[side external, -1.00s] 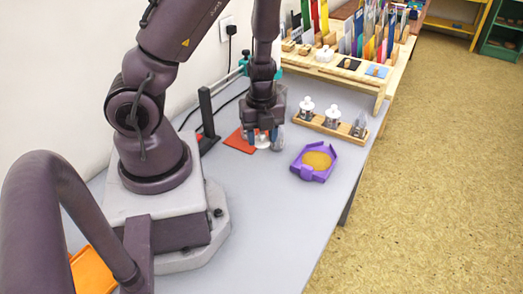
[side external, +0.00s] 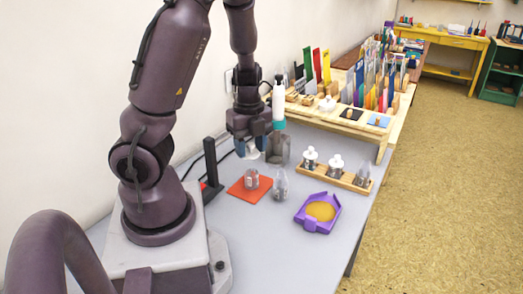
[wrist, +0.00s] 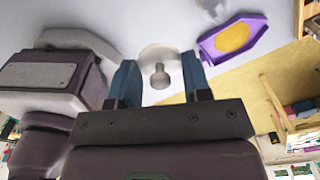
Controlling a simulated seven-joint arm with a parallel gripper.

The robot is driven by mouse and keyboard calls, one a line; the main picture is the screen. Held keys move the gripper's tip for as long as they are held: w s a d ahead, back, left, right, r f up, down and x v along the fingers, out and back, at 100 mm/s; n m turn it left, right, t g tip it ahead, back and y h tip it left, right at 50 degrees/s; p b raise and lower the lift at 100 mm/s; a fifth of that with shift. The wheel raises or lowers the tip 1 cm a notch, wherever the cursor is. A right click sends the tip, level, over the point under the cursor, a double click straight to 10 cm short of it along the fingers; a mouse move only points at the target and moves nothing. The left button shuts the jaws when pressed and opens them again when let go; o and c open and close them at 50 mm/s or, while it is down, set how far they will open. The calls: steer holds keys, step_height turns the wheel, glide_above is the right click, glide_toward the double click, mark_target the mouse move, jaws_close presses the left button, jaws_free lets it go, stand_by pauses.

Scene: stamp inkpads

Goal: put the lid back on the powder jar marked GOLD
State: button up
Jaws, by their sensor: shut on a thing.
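My gripper (side external: 250,150) hangs above the orange mat, its fingers shut on a white lid with a knob. The lid (wrist: 160,52) shows between the blue fingers in the wrist view, knob towards the camera. In the side view the lid is mostly hidden by the fingers. Another clear jar (side external: 279,185) stands just right of the mat. No label is readable, so I cannot tell which jar is marked GOLD.
A purple tray (side external: 301,217) with gold powder lies to the right. Behind it, a wooden rack (side external: 321,174) holds two white-lidded jars and one jar without a white lid. A black upright post (side external: 211,162) stands left of the mat. A stepped wooden stand (side external: 372,134) is at the back.

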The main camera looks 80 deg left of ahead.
mark_target(252, 172)
steer(key=a+f+n, duration=0.1)
steer(key=a+n, duration=0.1)
steer(key=n, duration=0.3)
steer(key=a+f+n, duration=0.2)
steer(key=a+n, duration=0.1)
steer(key=n, duration=0.3)
steer(key=a+f+n, duration=0.1)
steer(key=a+n, duration=0.1)
steer(key=n, duration=0.3)
steer(key=shift+w+a+f+n+t+y, duration=0.15)
steer(key=shift+a+f+n+t+y, duration=0.1)
steer(key=shift+a+n+t+y, duration=0.1)
steer(key=shift+w+a+n, duration=0.1)
steer(key=shift+w+n, duration=0.5)
steer(key=shift+n, duration=1.35)
steer(key=shift+f, duration=3.2)
steer(key=shift+f, duration=0.1)
steer(key=o, duration=1.4)
